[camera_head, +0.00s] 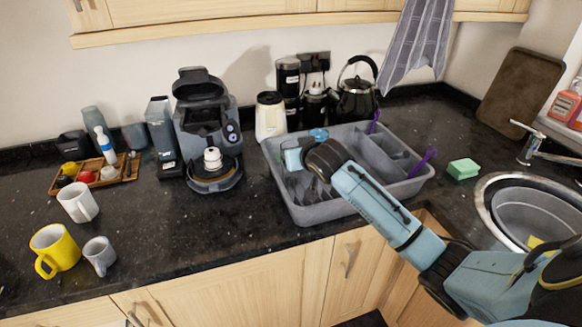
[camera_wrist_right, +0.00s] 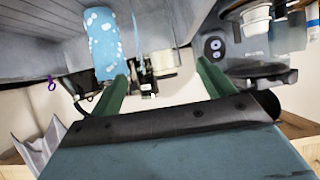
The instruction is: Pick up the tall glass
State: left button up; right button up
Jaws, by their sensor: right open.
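A tall blue glass with white spots (camera_wrist_right: 103,42) shows in the right wrist view, inside the grey drainer. It is beyond the tip of the left-hand finger, apart from the middle of the jaws. In the head view a small blue patch (camera_head: 319,134) just behind my right wrist may be part of it; the rest is hidden. My right gripper (camera_wrist_right: 162,72) is open, its two green fingers spread with nothing held between them. In the head view my right arm reaches over the drainer and its dark wrist hides the fingers. My left gripper is in neither view.
The grey drainer (camera_head: 318,212) also holds a pale blue item (camera_head: 292,158) and purple-handled utensils (camera_head: 421,163). Mugs (camera_head: 56,250) are at left; a sink (camera_head: 535,210) is right.

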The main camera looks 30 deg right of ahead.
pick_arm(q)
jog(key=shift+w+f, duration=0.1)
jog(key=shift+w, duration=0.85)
pick_arm(e)
jog(key=x, duration=0.6)
jog(key=shift+w, duration=0.2)
jog(key=c, duration=1.5)
